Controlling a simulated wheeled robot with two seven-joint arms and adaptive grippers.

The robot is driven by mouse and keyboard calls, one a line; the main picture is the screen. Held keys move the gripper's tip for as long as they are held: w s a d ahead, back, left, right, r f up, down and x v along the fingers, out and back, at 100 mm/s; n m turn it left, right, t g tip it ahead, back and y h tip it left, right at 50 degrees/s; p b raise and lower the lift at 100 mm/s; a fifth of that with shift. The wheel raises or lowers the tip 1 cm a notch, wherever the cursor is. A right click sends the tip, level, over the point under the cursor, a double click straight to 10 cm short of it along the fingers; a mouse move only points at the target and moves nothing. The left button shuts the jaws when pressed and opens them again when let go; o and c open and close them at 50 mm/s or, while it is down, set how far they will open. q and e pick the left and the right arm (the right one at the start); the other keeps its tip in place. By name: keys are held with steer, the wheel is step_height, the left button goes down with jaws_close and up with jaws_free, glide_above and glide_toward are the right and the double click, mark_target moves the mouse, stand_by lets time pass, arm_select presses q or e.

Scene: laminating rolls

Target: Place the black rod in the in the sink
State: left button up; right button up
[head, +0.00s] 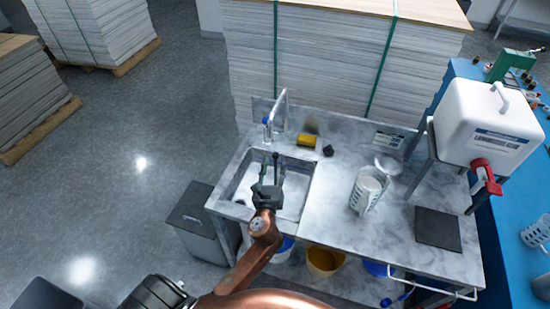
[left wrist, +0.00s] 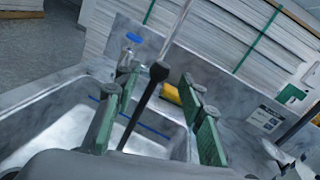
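The sink (head: 294,199) is a metal basin at the left end of the marble-look counter. My left gripper (head: 272,172) is over the sink, with its green-padded fingers spread apart. The black rod (head: 276,157) shows between these fingers. In the left wrist view, the black rod (left wrist: 143,107) stands tilted, with a knob at its upper end, between the two fingers of the left gripper (left wrist: 155,125). Gaps show on both sides of it, and its lower end is hidden behind the gripper body. The sink basin (left wrist: 50,125) lies behind. My right gripper is not in view.
A faucet (head: 281,108) stands at the sink's back edge. A yellow sponge (head: 307,140) and a small black object (head: 328,150) lie right of it. A measuring jug (head: 367,192), a dark mat (head: 438,229) and a white canister (head: 487,122) are further right. A grey bin (head: 194,216) stands left.

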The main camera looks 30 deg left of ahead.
arm_select(q)
steer(key=v, duration=0.8)
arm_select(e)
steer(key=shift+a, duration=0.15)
arm_select(q)
steer(key=shift+s+r, duration=0.1)
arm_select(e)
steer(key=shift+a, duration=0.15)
arm_select(q)
steer(key=shift+s, duration=0.1)
